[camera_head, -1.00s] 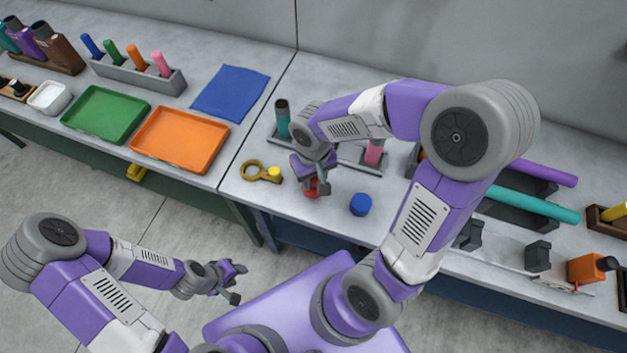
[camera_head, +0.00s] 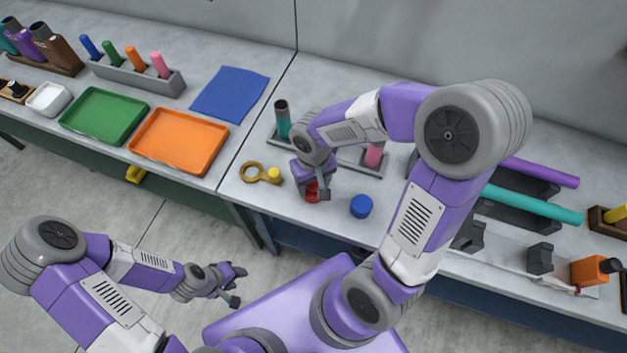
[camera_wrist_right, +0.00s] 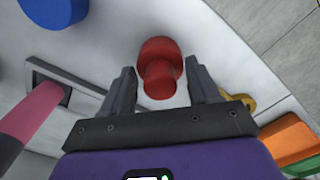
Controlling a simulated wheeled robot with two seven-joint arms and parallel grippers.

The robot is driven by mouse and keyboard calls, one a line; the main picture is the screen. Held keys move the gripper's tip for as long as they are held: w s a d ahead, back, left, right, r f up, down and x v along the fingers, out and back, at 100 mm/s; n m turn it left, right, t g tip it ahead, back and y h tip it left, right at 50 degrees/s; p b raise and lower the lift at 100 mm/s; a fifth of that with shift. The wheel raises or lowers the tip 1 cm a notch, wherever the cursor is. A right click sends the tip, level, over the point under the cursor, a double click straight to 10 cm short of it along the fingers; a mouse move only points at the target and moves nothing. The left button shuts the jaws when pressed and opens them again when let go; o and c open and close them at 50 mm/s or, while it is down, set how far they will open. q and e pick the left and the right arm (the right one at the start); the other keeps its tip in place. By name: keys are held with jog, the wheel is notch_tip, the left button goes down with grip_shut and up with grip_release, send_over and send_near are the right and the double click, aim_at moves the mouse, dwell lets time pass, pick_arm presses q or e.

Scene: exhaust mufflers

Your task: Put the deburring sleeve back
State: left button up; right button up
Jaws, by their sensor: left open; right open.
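A red stepped piece (camera_head: 311,197) stands on the right-hand bench, partly hidden by my right gripper (camera_head: 318,189). In the right wrist view the red piece (camera_wrist_right: 160,52) shows a wide round end and a narrower end between the two open fingers (camera_wrist_right: 163,75), with gaps at its sides. A grey rack (camera_head: 370,167) behind the gripper holds a teal piece (camera_head: 283,123) with a dark top and a pink piece (camera_head: 374,154). I cannot tell which piece is the deburring sleeve. My left gripper (camera_head: 237,284) is open and empty, away from the benches.
A blue cylinder (camera_head: 361,206) stands right of the red piece; a yellow ring-shaped part (camera_head: 252,172) lies to its left. An orange tray (camera_head: 178,140), a green tray (camera_head: 104,115) and a blue mat (camera_head: 230,94) are on the left bench. Long teal and purple tubes lie on supports at right.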

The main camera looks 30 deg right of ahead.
pick_arm(q)
notch_tip(320, 180, up, 4)
jog(key=p, duration=0.3)
jog(key=shift+f+p, duration=0.1)
jog(key=shift+p, duration=0.2)
pick_arm(e)
notch_tip(320, 180, up, 12)
jog(key=shift+r, duration=0.15)
